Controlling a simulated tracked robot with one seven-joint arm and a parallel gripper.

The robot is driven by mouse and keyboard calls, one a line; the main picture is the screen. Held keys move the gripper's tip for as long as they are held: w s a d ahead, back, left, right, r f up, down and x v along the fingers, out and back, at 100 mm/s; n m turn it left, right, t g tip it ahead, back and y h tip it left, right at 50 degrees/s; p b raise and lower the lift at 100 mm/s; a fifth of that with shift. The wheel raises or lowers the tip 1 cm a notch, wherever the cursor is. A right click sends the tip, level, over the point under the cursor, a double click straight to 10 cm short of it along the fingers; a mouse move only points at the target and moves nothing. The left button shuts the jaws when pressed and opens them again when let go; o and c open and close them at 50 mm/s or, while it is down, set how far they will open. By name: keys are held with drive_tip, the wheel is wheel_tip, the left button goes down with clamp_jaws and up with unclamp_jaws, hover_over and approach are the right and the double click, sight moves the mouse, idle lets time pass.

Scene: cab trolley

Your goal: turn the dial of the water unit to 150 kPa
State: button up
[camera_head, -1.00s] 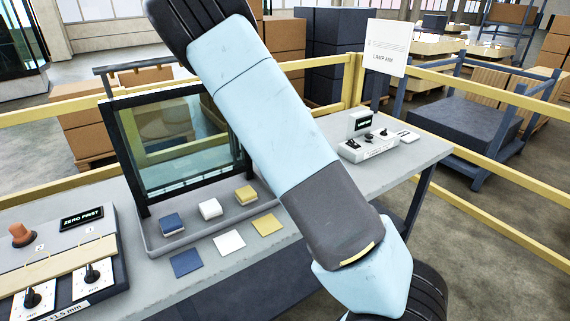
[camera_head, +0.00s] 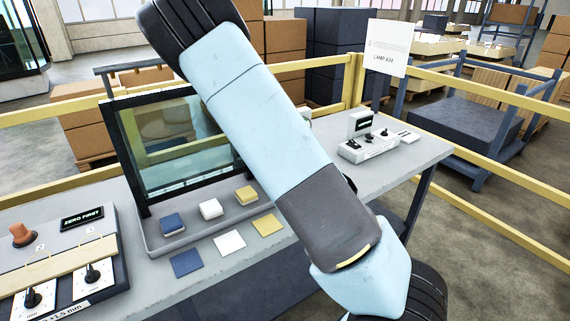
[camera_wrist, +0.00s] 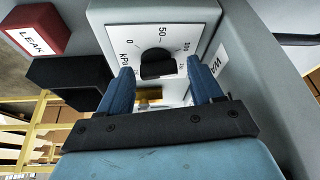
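The water unit (camera_wrist: 206,12), a pale grey housing, is at the top of the wrist view, with part of a "WA" label at its right. Its white dial face carries "kPa", 0 at left and 50 at top, with further marks at right too small to read surely. The black dial knob (camera_wrist: 157,63) sits in the middle; its pointer direction cannot be told. My gripper (camera_wrist: 163,84) is open, its two blue fingers apart, one to each side of the knob's lower part. Contact with the knob is not visible. My gripper is out of the head view, and I cannot make out the water unit there.
In the wrist view, a red "LEAK" block (camera_wrist: 35,30) and a black box (camera_wrist: 68,82) lie left of the unit. In the head view, the bench holds a tray (camera_head: 158,246) with coloured blocks, a glass-panelled frame (camera_head: 108,135) and a dial console (camera_head: 112,292) at left.

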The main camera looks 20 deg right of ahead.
drive_tip(key=shift+o, duration=0.2)
drive_tip(key=shift+r, duration=0.1)
drive_tip(key=v, duration=1.3)
drive_tip(key=shift+r, duration=0.25)
drive_tip(key=shift+a, duration=0.1)
